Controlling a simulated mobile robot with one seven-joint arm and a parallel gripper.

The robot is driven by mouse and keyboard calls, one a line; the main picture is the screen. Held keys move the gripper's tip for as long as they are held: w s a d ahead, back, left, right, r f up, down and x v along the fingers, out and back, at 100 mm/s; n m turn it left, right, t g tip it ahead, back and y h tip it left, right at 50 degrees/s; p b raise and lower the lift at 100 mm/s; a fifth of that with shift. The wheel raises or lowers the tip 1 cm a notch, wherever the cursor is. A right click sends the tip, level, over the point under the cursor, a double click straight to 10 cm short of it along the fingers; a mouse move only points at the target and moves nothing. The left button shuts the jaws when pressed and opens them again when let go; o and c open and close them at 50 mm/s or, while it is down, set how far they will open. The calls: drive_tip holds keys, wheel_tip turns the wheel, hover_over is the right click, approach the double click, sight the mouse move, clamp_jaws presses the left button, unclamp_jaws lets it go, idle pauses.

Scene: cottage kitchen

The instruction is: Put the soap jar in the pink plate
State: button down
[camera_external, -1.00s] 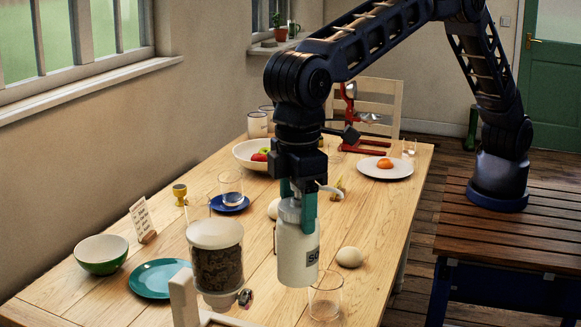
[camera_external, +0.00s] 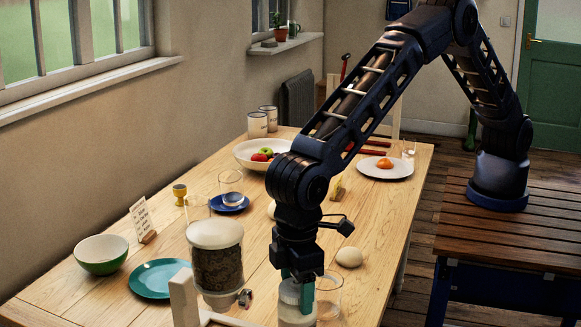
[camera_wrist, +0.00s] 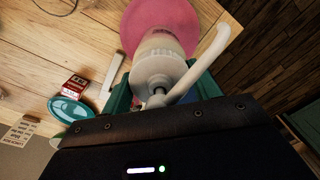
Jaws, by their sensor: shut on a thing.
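The soap jar (camera_external: 292,312), a white bottle with a pump spout, is upright at the lower edge of the outside view, its bottom cut off. My gripper (camera_external: 296,284) points down with its teal fingers shut around the jar's upper part. In the wrist view the jar (camera_wrist: 160,52) sits between the fingers (camera_wrist: 163,88), its spout pointing to the upper right. The pink plate (camera_wrist: 138,22) shows behind and around the jar's lower end. It is not in the outside view. I cannot tell whether the jar touches it.
A clear glass (camera_external: 329,298) stands close right of the jar. A lidded dark-filled canister (camera_external: 216,262) and a white stand (camera_external: 184,298) are to the left. A teal plate (camera_external: 152,280) and green bowl (camera_external: 101,256) lie further left. An egg (camera_external: 349,257) is behind.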

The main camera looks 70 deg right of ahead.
drive_tip(key=shift+f, duration=2.3)
drive_tip(key=shift+c, duration=1.9)
unclamp_jaws()
wheel_tip(320, 180, up, 12)
drive_tip(key=shift+f, duration=0.1)
